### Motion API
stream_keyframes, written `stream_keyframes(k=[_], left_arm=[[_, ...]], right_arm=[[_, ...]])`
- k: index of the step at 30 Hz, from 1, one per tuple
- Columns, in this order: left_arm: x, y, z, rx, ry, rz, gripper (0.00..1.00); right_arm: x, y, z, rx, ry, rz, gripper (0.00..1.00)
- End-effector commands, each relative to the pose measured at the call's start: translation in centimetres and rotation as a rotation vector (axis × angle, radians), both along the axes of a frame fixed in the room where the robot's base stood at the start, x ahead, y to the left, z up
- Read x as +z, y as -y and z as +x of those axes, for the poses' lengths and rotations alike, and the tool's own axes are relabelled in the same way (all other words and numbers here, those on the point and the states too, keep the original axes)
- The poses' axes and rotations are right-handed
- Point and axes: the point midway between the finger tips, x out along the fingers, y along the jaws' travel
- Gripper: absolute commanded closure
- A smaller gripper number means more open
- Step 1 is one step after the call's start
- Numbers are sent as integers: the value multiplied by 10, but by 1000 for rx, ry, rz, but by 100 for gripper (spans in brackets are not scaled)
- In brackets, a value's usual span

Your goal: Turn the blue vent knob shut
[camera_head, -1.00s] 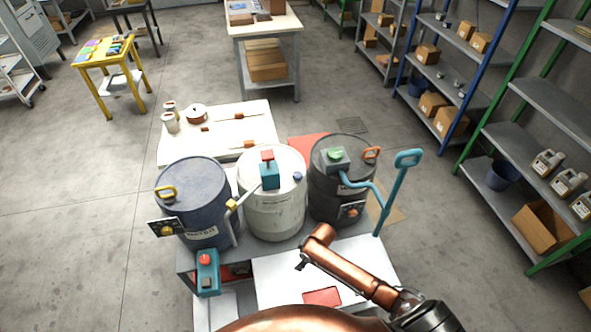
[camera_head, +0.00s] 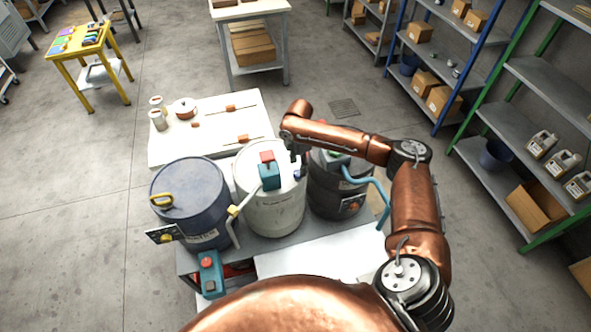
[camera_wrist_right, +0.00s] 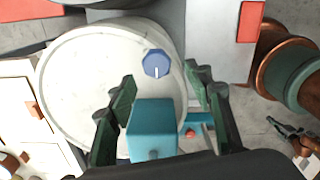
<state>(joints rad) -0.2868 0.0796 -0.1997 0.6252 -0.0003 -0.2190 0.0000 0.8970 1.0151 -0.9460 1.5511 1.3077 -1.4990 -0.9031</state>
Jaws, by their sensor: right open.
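The blue vent knob (camera_head: 298,174) sits on top of the white drum (camera_head: 275,208), near its right rim. My right gripper (camera_head: 294,154) hangs over the drum's far right side, close to the knob. In the wrist view the gripper (camera_wrist_right: 160,80) is open and empty, and the knob shows just beyond the gap between its fingertips. I cannot tell whether a finger touches anything. My left gripper is out of view.
A teal box with a red top (camera_head: 268,175) stands on the white drum, close to the gripper. A blue-grey drum (camera_head: 190,205) stands left, a black drum (camera_head: 335,200) right, with a teal pump hose (camera_head: 372,180). A white table (camera_head: 215,130) lies behind.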

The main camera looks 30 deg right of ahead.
Motion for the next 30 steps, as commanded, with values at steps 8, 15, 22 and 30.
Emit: stream_keyframes(k=[8,15,22,30], left_arm=[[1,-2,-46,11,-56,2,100],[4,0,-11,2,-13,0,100],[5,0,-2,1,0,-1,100],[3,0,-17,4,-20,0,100]], right_arm=[[-40,-2,5,0,-3,1,53],[-49,-2,5,1,-1,0,53],[-49,-3,6,2,0,0,58],[-49,-3,6,2,-1,0,76]])
